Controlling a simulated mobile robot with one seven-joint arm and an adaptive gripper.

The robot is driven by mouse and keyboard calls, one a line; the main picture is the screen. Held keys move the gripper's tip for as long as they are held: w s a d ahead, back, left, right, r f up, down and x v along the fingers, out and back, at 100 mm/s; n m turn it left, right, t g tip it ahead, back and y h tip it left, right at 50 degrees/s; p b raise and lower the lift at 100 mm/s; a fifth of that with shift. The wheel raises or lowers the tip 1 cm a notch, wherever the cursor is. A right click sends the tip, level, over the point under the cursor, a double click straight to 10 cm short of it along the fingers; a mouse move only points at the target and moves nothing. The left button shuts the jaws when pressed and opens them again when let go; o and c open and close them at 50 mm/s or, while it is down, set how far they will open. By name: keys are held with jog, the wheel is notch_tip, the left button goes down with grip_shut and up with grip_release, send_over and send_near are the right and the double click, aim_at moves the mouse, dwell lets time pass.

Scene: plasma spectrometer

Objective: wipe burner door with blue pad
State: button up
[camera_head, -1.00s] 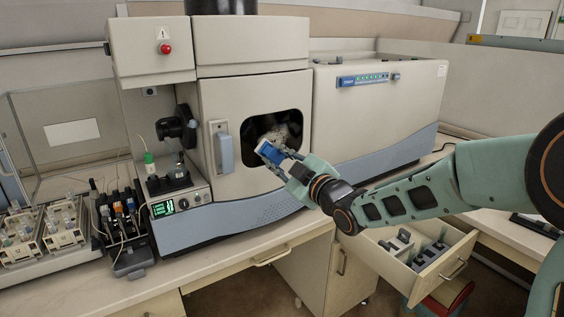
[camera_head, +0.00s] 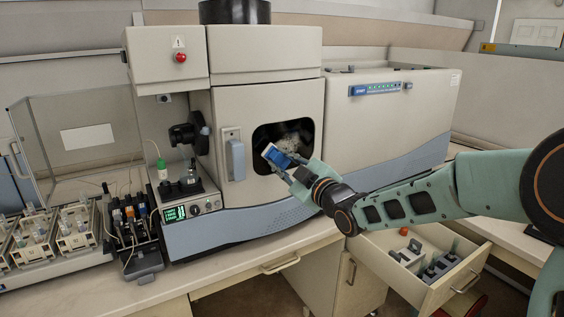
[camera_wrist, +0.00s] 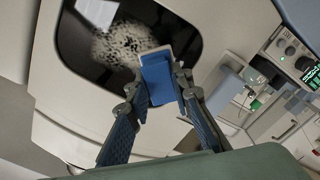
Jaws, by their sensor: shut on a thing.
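The burner door (camera_head: 250,190) is a beige panel on the front of the spectrometer, with a dark window (camera_head: 268,136) that has a speckled, greyish sooty patch (camera_head: 292,133) on it. The patch also shows in the wrist view (camera_wrist: 120,45). My gripper (camera_head: 290,168) is shut on the blue pad (camera_head: 275,156), which has a white edge. In the wrist view the pad (camera_wrist: 157,80) stands between the two fingertips, in front of the window's lower edge. I cannot tell whether the pad touches the door.
A door handle (camera_head: 236,158) stands out left of the window. An open drawer (camera_head: 425,265) with grey items is below right. A control box (camera_head: 190,207) sits beside the door.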

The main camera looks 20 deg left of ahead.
jog(key=shift+b+x, duration=0.5)
jog(key=shift+x, duration=0.55)
jog(key=shift+d, duration=0.1)
jog(key=shift+w+d+r+p, duration=0.1)
jog(key=shift+w+d+p, duration=0.45)
jog(key=shift+w+d, duration=0.9)
jog(key=shift+w+d+r+p, duration=0.1)
jog(key=shift+w+d+p, duration=0.45)
jog(key=shift+w+d, duration=0.9)
jog(key=shift+w+d+f+p, duration=0.15)
jog(key=shift+w+d, duration=0.1)
jog(key=shift+w, duration=0.3)
jog(key=shift+w+d+f+p, duration=0.15)
jog(key=shift+w+d, duration=0.1)
jog(key=shift+w, duration=0.3)
jog(key=shift+b, duration=0.3)
